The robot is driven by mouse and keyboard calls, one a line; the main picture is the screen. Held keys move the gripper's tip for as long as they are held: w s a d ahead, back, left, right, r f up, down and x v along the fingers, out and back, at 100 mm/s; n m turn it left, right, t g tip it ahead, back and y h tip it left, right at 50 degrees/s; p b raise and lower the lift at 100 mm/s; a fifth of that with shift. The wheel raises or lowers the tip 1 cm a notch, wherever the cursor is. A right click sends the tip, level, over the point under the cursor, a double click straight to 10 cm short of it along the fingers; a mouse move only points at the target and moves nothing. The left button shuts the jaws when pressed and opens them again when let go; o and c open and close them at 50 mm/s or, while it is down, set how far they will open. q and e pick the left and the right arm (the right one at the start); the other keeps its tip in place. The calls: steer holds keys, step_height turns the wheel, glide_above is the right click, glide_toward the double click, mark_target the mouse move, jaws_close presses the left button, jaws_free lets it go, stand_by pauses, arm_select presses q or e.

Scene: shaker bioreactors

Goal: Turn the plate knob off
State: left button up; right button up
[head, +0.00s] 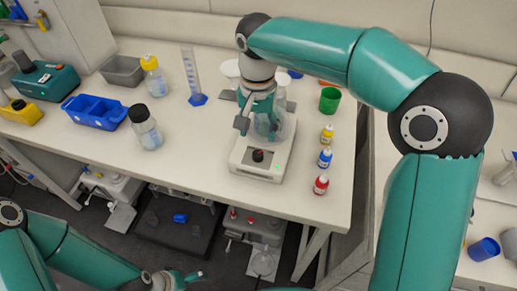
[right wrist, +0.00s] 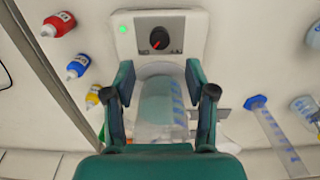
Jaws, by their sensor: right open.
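The white stirring plate (head: 264,165) stands on the bench. Its dark round knob (head: 258,155) is on the front panel, with a small green light lit beside it. In the right wrist view the knob (right wrist: 159,38) shows a red pointer mark, and the green light (right wrist: 123,29) glows to its left. A clear glass vessel (head: 268,124) stands on the plate; the right wrist view shows pale liquid in the vessel (right wrist: 160,108). My right gripper (head: 258,112) is open above the plate, its fingers either side of the vessel in view; contact is unclear. My left gripper (head: 188,278) is low at the bottom left, away from the plate.
Yellow, blue and red capped bottles (head: 325,158) stand right of the plate, with a green cup (head: 329,100) behind. A graduated cylinder (head: 192,78), a black-capped bottle (head: 146,128) and a blue tray (head: 95,112) stand left. The bench in front of the plate is clear.

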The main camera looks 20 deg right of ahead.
mark_target(258, 154)
step_height(258, 154, down, 8)
steer(key=shift+s+f, duration=0.1)
steer(key=shift+s, duration=0.05)
stand_by(0.3)
